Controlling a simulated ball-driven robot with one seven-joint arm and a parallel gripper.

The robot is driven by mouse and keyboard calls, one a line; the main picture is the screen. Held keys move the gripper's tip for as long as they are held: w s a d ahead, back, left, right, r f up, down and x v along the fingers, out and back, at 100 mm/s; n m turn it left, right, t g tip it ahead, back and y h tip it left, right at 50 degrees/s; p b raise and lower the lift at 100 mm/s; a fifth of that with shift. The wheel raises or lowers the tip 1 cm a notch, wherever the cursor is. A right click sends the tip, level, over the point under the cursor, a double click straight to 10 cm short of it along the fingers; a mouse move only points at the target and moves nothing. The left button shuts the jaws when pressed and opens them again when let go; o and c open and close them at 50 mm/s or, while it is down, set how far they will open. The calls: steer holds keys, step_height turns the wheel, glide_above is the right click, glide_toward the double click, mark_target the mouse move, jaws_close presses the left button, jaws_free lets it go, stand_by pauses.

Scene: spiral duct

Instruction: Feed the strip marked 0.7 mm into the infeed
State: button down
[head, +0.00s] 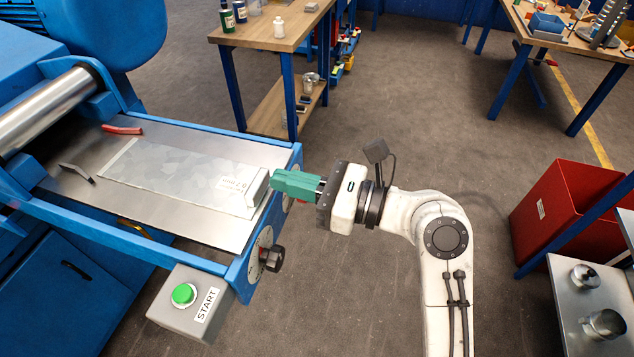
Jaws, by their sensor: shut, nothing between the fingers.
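The strip (170,171) is a flat grey galvanized sheet lying on the infeed table (195,232) of the blue machine. A white label with a 0.7 mm marking, seen upside down, is at its right end, where there is a raised pale lip (257,188). The strip's far end points toward the steel roller (45,108) and stops short of it. My gripper (273,183), with green fingers, is shut and empty at the table's right edge, close by the lip; I cannot tell whether it touches.
A red bent piece (122,129) and a grey bent piece (77,172) lie on the infeed table near the roller. A START box with a green button (183,294) and a black knob (272,258) are at the front. A wooden bench (265,28) stands behind; a red bin (560,215) is right.

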mark_target(245, 179)
steer(key=shift+w+a, duration=0.15)
steer(key=shift+a, duration=0.2)
steer(key=p+x, duration=0.5)
steer(key=x, duration=0.2)
steer(key=shift+r, duration=0.1)
steer(key=shift+a, duration=0.15)
